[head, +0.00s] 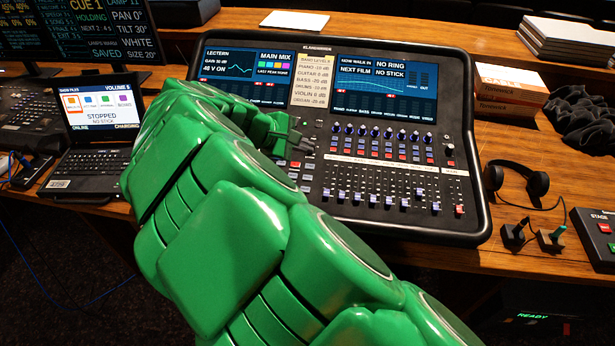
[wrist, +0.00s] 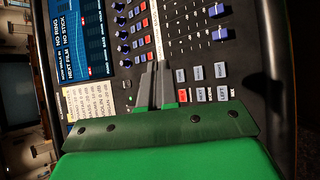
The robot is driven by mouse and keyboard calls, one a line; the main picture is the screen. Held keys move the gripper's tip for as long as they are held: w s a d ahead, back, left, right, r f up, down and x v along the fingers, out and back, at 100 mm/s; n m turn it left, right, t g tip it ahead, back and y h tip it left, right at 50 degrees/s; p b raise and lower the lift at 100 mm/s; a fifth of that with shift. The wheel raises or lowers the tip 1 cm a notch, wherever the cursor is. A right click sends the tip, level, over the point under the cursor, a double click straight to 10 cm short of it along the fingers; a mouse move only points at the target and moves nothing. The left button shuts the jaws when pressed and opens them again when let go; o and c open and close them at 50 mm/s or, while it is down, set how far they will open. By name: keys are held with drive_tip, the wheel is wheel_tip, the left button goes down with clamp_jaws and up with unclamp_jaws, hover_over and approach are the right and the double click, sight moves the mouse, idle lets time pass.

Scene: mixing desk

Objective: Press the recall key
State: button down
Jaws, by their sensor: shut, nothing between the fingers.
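The black mixing desk (head: 462,228) lies on the wooden table, with screens at its back and faders at its front. My gripper (head: 310,147) is over the left-middle part of the desk, its two dark fingers together and empty. In the wrist view the gripper (wrist: 154,66) points across the panel. The same keys (head: 295,165) show just below the gripper in the head view, partly hidden by my arm. Their lettering is too small to tell which is the recall key. I cannot tell whether the fingertips touch the panel.
A laptop (head: 98,130) stands left of the desk. Headphones (head: 530,178), small plugs (head: 550,240) and a stage box (head: 600,235) lie to the right. Orange-labelled boxes (head: 508,95) and dark cloth (head: 585,125) are at the back right. My green arm hides the desk's left side.

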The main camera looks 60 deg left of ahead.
drive_tip(key=shift+w+a+f, duration=0.15)
drive_tip(key=shift+f, duration=2)
drive_tip(key=shift+w+a+f, duration=0.15)
drive_tip(key=shift+f, duration=2)
drive_tip(key=shift+f, duration=0.15)
drive_tip(key=shift+f, duration=0.25)
drive_tip(key=shift+w+a+f, duration=0.1)
drive_tip(key=shift+f, duration=0.2)
drive_tip(key=shift+r, duration=0.75)
drive_tip(key=shift+r, duration=0.1)
drive_tip(key=shift+s+d+r, duration=0.15)
drive_tip(key=shift+r, duration=1.05)
drive_tip(key=shift+s+d+r, duration=0.1)
drive_tip(key=shift+s+r, duration=0.05)
drive_tip(key=shift+r, duration=1)
